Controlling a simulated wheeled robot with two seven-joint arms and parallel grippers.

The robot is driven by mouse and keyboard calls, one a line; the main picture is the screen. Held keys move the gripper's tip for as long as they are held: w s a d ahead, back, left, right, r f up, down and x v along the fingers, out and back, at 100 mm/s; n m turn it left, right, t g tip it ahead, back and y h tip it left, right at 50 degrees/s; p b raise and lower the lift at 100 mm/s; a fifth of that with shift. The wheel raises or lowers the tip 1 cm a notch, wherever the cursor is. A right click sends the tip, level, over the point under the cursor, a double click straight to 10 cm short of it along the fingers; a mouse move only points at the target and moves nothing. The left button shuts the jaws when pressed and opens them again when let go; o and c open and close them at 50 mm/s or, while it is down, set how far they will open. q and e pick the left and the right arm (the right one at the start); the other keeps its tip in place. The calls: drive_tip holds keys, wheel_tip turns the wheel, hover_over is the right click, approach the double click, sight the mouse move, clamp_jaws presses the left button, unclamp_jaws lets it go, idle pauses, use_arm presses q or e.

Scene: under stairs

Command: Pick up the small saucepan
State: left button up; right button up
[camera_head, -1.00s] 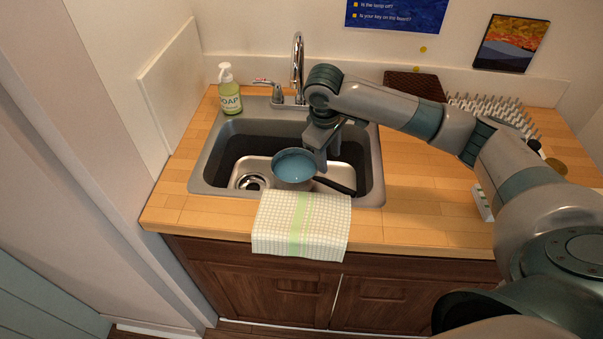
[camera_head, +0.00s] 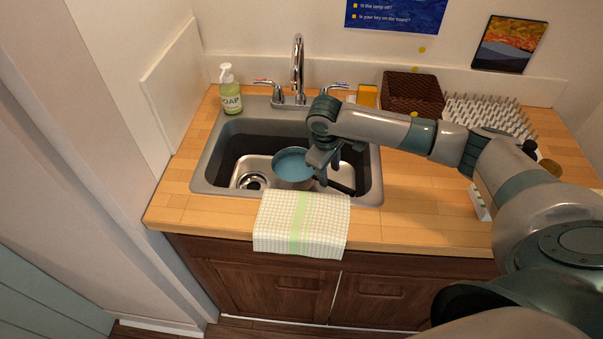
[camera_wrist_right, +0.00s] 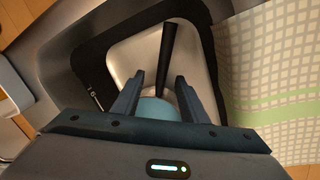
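The small saucepan (camera_head: 292,166) is in the sink (camera_head: 372,180), blue inside, its dark handle (camera_head: 341,187) pointing to the lower right. My right gripper (camera_head: 328,180) is down in the sink at the pan's right side, by the handle. In the wrist view the right gripper (camera_wrist_right: 160,88) is open, its two fingers apart. The black handle (camera_wrist_right: 169,55) runs up from between the fingertips, and part of the blue pan (camera_wrist_right: 160,108) shows between them. I cannot tell whether a finger touches the handle. My left gripper is not in view.
A checked towel (camera_head: 278,222) hangs over the sink's front edge. The faucet (camera_head: 298,70) and soap bottle (camera_head: 230,90) stand behind the sink. A brown basket (camera_head: 411,92), yellow sponge (camera_head: 367,95) and drying rack (camera_head: 490,115) are at the back right. The counter right of the sink is mostly clear.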

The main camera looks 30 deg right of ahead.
sight(329, 180)
drive_tip(key=shift+d+f+p, duration=0.15)
drive_tip(key=shift+f+p, duration=0.2)
drive_tip(key=shift+f, duration=0.7)
drive_tip(key=shift+d+f+p, duration=0.1)
drive_tip(key=shift+f+p, duration=0.25)
drive_tip(key=shift+f, duration=0.65)
clamp_jaws()
drive_tip(key=shift+w+r, duration=0.1)
